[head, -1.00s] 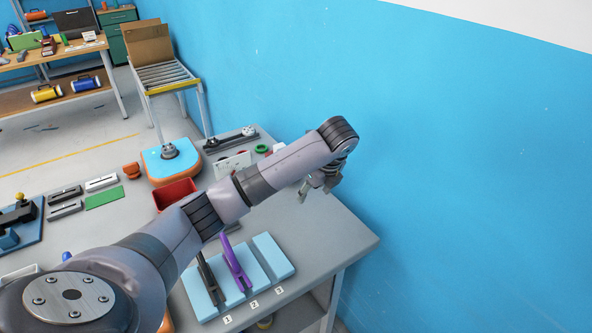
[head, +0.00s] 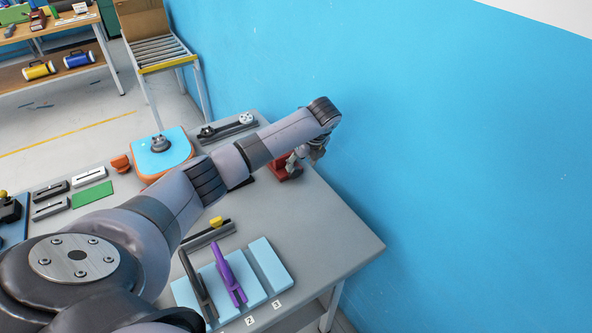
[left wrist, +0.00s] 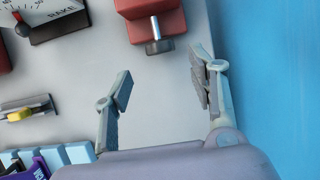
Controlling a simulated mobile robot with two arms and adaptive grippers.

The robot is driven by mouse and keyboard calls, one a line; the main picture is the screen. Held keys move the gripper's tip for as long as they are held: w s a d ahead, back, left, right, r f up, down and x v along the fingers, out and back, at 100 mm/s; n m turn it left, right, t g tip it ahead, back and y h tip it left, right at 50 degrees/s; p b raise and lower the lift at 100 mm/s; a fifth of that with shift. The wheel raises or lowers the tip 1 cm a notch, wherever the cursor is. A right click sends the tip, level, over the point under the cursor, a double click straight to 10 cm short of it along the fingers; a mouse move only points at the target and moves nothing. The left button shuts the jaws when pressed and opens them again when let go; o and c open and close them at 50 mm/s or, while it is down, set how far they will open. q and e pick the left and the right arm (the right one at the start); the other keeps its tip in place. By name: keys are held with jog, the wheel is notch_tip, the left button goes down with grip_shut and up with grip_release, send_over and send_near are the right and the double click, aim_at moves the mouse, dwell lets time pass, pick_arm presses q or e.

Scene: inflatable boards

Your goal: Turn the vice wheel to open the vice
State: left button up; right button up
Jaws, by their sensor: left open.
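The red vice (head: 283,168) stands near the back right of the grey table, partly hidden by my left arm and gripper. In the head view the left gripper (head: 308,154) is beside the vice. My right gripper is not in view.
Light blue boards (head: 270,263) with a dark lever and a purple lever (head: 229,275) lie at the table's front. A slide with a yellow knob (head: 216,222) is behind them. The blue wall (head: 430,140) is close on the right.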

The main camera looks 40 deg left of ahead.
aim_at(294, 173)
pick_arm(q)
jog(key=x, duration=0.6)
jog(key=shift+w+a+f, duration=0.15)
jog(key=shift+a+f, duration=0.1)
jog(key=shift+f, duration=0.5)
jog(key=shift+c, duration=1.2)
jog(key=c, duration=0.9)
jog(key=shift+a+t+p, duration=0.1)
jog(key=shift+t+p, duration=0.3)
jog(key=shift+p, duration=0.45)
jog(key=shift+s+n+t+h+p, duration=0.3)
jog(key=shift+t+h+p, duration=0.1)
jog(key=shift+t+p, duration=0.55)
jog(key=shift+a+t+h+p, duration=0.1)
jog(key=shift+t+h+p, duration=0.25)
jog(key=shift+t, duration=0.4)
jog(key=shift+f+n+t+h, duration=0.1)
jog(key=shift+n+t+h, duration=0.3)
jog(key=shift+t, duration=0.6)
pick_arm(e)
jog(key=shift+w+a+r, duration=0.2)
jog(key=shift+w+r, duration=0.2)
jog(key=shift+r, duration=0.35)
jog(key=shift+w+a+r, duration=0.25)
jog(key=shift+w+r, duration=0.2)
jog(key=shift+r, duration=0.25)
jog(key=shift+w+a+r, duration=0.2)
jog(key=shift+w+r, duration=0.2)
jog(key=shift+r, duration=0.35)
